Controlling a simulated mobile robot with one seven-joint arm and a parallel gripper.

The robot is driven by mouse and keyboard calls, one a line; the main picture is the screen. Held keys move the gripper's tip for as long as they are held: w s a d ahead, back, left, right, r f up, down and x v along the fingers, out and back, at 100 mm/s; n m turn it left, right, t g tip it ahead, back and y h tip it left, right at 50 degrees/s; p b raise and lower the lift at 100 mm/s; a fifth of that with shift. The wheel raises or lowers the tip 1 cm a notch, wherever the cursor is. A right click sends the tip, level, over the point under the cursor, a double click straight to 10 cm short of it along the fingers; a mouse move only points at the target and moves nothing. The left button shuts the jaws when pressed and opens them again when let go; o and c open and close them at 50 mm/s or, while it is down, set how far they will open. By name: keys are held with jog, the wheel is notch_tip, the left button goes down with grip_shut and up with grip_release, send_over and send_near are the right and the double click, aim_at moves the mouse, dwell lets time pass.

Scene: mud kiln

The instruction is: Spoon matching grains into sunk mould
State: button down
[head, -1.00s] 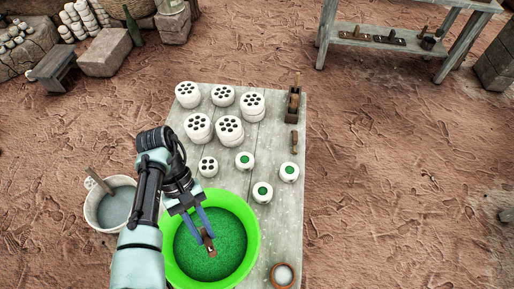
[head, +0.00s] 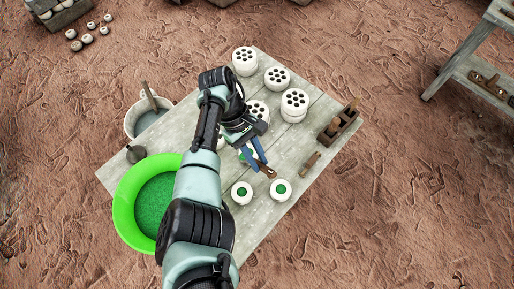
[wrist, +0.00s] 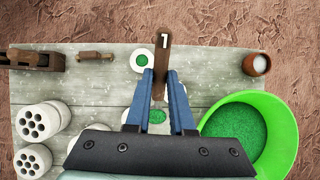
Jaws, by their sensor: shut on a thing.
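My gripper (head: 262,168) is shut on a brown wooden tool (head: 270,173) above the table, beside the small white moulds. In the wrist view my gripper (wrist: 161,75) clasps its upright-looking handle (wrist: 164,52), marked "1"; its working end is hidden. Two small white moulds with green centres, a left one (head: 242,199) and a right one (head: 280,197), stand just nearer than the gripper. Green and white show beneath the gripper, partly hidden. A bright green tub (head: 124,200) of green grains (head: 153,203) stands at the left. I cannot tell which mould is sunk.
Several larger white moulds with dark holes (head: 295,105) stand on the grey plank table (head: 315,135). A wooden rack (head: 340,126) and a small brown tool (head: 306,165) lie along the right edge. A pale bucket (head: 136,122) stands left. A brown pot (wrist: 256,65) shows in the wrist view.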

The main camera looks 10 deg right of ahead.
jog(key=w+d+f+n+t, duration=0.3)
jog(key=w+f+n+t, duration=0.3)
jog(key=n, duration=1)
jog(key=s+a+f+n+t+h+b, duration=0.2)
jog(key=s+a+f+n+t+b, duration=0.1)
jog(key=a+f+n+t+b, duration=0.2)
jog(key=shift+a+f+n+t+b, duration=0.25)
jog(key=shift+n+t+b, duration=0.6)
jog(key=shift+b, duration=0.3)
jog(key=b, duration=0.1)
jog(key=t+b, duration=0.1)
jog(key=b, duration=0.1)
jog(key=shift+s+a+r+h, duration=0.25)
jog(key=shift+s+a+h, duration=0.05)
jog(key=shift+s+h, duration=0.1)
jog(key=shift+s+a+r+t+h+b, duration=0.2)
jog(key=shift+s+a+t+h+b, duration=0.3)
jog(key=shift+b, duration=0.55)
jog(key=shift+s+a+r+t+h+b, duration=0.2)
jog(key=shift+s+t+b, duration=0.25)
jog(key=shift+t+b, duration=0.45)
